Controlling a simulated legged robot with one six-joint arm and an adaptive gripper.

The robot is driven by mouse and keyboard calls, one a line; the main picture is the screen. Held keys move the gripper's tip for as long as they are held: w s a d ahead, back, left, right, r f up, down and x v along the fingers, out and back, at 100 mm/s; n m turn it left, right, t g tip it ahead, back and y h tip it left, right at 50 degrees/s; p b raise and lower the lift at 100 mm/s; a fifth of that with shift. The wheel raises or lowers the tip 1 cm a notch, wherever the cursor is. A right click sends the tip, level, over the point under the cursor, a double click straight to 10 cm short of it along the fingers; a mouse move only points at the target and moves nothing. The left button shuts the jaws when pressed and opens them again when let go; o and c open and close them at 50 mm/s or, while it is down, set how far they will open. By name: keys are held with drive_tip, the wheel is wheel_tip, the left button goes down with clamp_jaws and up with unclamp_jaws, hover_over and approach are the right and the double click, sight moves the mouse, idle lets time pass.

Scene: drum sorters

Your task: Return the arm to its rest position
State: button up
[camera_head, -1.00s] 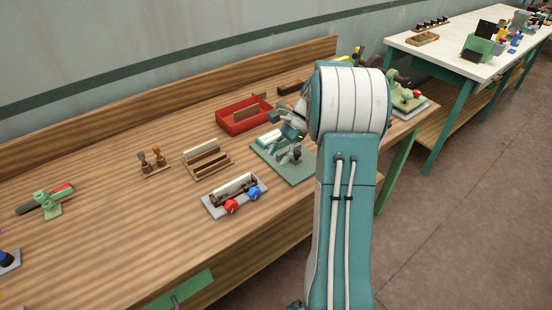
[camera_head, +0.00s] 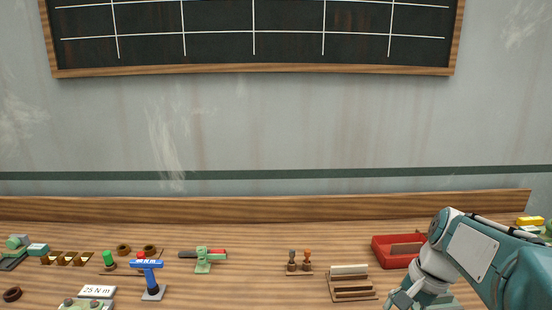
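My arm (camera_head: 470,258) reaches in from the lower right corner, in front of the right part of the wooden bench. Its teal and grey links bend down toward the bottom edge. My gripper (camera_head: 405,298) is at the bottom edge of the view, right of the wooden slotted rack (camera_head: 350,287) and below the red tray (camera_head: 392,250). It is partly cut off, and its fingers are too small to tell whether they are open or shut. I see nothing clearly held in it.
The wooden bench top (camera_head: 250,290) holds a pair of stamps (camera_head: 298,262), a green clamp-like tool (camera_head: 204,258), a blue T-shaped tool (camera_head: 149,278) and a "25 N m" label (camera_head: 97,292). A chalkboard (camera_head: 253,35) hangs on the wall behind. The bench middle front is clear.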

drive_tip(key=s+a+r+n+t+h, duration=0.1)
drive_tip(key=s+a+n+t, duration=0.1)
drive_tip(key=s+a+n, duration=0.2)
drive_tip(key=s+a+r+n+t+h, duration=0.1)
drive_tip(key=s+a+n+t+h, duration=0.1)
drive_tip(key=s, duration=0.7)
drive_tip(key=a+n+t, duration=0.1)
drive_tip(key=a+n, duration=0.1)
drive_tip(key=n, duration=0.1)
drive_tip(key=shift+n, duration=0.4)
drive_tip(key=shift+a+r, duration=0.1)
